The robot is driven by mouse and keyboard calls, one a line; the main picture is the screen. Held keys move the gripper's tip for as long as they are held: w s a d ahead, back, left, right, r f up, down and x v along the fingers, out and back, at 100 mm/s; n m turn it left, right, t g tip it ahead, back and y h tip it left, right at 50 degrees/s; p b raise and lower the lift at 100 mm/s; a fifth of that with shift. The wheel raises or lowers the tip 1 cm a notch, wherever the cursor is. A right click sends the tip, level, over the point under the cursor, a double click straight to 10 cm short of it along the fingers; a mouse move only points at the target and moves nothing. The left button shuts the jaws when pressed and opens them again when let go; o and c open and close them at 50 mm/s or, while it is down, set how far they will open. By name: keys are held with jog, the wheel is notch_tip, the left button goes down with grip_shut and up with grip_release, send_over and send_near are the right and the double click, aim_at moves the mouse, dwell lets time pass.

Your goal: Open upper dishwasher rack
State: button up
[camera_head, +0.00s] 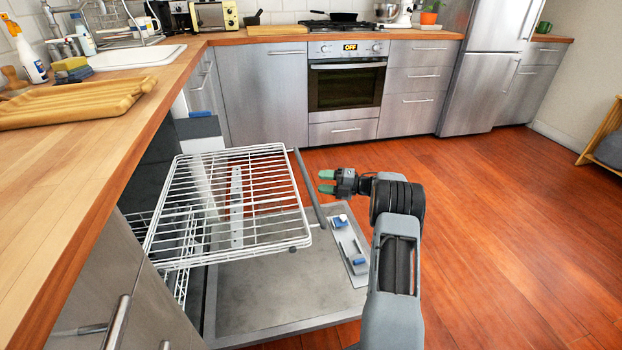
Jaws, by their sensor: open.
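The upper dishwasher rack (236,200) is a white wire rack. It extends out of the dishwasher, over the lowered dishwasher door (270,285). The lower rack (165,235) shows partly beneath it, still mostly inside the dark opening. My gripper (326,182) has green fingertips and is open and empty. It is just right of the upper rack's front edge, pointing left toward it, with a small gap between them. The dishwasher's inside is mostly hidden by the counter and the rack.
A wooden counter (100,135) runs along the left, with a wooden tray (72,103) on it. The lowered door has a dispenser panel (350,250) on its inner face. An oven (346,88) and steel drawers stand at the back. Open floor (500,220) lies to the right.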

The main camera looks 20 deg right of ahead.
jog(key=p+v, duration=0.1)
jog(key=v, duration=0.6)
jog(key=shift+d, duration=0.25)
jog(key=shift+s, duration=0.1)
